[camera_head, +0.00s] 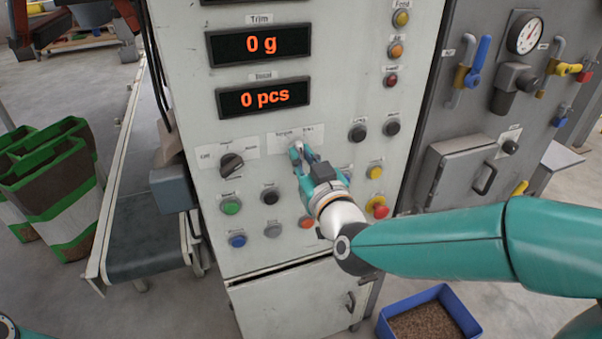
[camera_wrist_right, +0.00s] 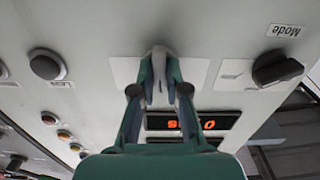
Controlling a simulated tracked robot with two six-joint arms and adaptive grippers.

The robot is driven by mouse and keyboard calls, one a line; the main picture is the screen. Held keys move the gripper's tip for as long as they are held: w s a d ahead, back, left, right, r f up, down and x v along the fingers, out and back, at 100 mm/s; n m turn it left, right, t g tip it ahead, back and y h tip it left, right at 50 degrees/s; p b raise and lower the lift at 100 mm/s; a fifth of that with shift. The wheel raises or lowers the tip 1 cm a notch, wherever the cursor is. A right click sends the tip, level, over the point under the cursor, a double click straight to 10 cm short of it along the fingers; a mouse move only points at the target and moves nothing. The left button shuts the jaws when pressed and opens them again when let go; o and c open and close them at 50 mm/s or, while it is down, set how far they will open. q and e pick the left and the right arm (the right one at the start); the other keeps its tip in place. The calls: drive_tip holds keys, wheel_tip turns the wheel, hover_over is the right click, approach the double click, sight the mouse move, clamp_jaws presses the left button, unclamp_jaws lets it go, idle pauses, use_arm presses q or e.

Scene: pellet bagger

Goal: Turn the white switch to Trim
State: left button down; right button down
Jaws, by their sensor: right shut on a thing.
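My left gripper is not in view.
A black selector knob (camera_head: 232,165) is left of the switch. Two dark buttons (camera_head: 357,132) are to its right, and coloured buttons (camera_head: 231,206) lie below. Displays (camera_head: 262,96) above read 0 g and 0 pcs. A blue bin (camera_head: 462,335) of pellets stands on the floor.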

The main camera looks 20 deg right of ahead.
drive_tip(key=m+b, duration=0.1)
drive_tip(key=b, duration=0.1)
drive_tip(key=m+b, duration=0.1)
drive_tip(key=m, duration=0.1)
drive_tip(key=shift+f+m+b, duration=0.25)
drive_tip(key=shift+m+b, duration=0.05)
drive_tip(key=shift+b, duration=0.05)
drive_tip(key=shift+r+m+b, duration=0.15)
drive_tip(key=shift+m+b, duration=1.1)
drive_tip(key=shift+m, duration=0.25)
drive_tip(key=c, duration=1.2)
unclamp_jaws()
drive_tip(key=shift+d, duration=0.1)
drive_tip(key=shift+r, duration=0.1)
drive_tip(key=s, duration=1.2)
drive_tip(key=shift+d, duration=0.2)
